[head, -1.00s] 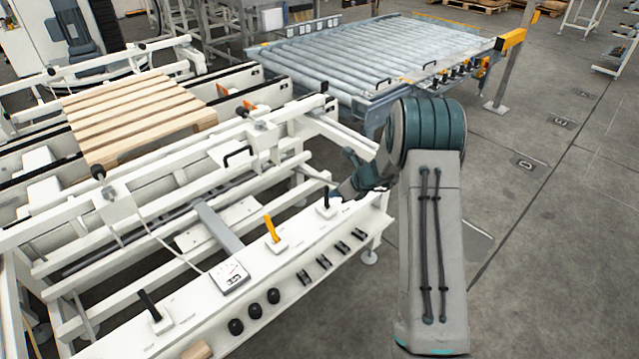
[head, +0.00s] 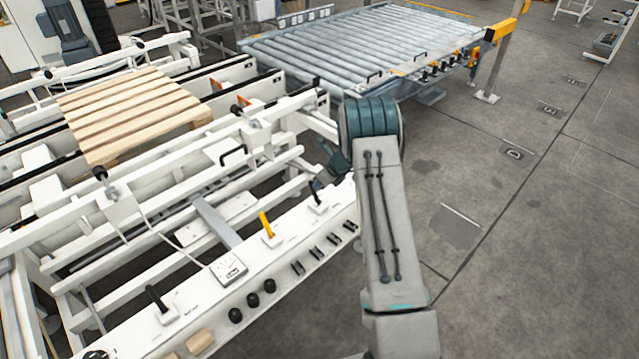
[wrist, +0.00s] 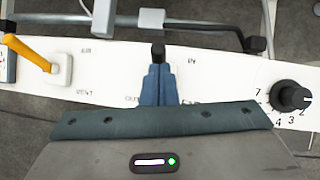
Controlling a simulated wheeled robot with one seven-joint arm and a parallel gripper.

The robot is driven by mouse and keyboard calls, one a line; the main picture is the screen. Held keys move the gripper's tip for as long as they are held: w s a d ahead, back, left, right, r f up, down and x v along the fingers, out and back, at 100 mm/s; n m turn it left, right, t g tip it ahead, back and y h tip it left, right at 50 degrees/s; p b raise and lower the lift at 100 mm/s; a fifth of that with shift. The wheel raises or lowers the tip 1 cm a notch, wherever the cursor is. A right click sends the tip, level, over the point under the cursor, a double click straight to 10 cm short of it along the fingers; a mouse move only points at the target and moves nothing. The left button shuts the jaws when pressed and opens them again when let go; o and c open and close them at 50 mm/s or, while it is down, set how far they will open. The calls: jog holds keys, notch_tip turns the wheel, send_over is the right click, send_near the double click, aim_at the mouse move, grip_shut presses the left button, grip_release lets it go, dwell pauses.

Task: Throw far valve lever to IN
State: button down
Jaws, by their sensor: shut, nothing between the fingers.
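The far valve lever (head: 315,188) is a short black handle on a white base at the far end of the white control panel (head: 205,308). In the wrist view its black top (wrist: 158,50) shows just beyond the fingertips, near the panel's IN and OUT lettering. My gripper (wrist: 158,70) is shut and empty, its blue fingers pointing at the lever and partly hiding it. I cannot tell whether they touch. In the head view my gripper end (head: 337,162) is small and partly hidden behind my arm, close beside the lever.
A yellow lever (head: 266,225) and a second black lever (head: 155,298) stand nearer along the panel. A black numbered knob (wrist: 292,96) is right of the lever in the wrist view. A white frame rail (head: 270,130) runs behind the panel. Open floor (head: 500,260) lies right.

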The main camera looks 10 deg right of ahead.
jog(key=shift+w+a+r, duration=0.15)
jog(key=shift+w+a, duration=0.1)
jog(key=shift+a, duration=0.05)
jog(key=d+v, duration=0.1)
jog(key=v, duration=1.2)
jog(key=shift+b, duration=0.45)
jog(key=shift+s, duration=0.1)
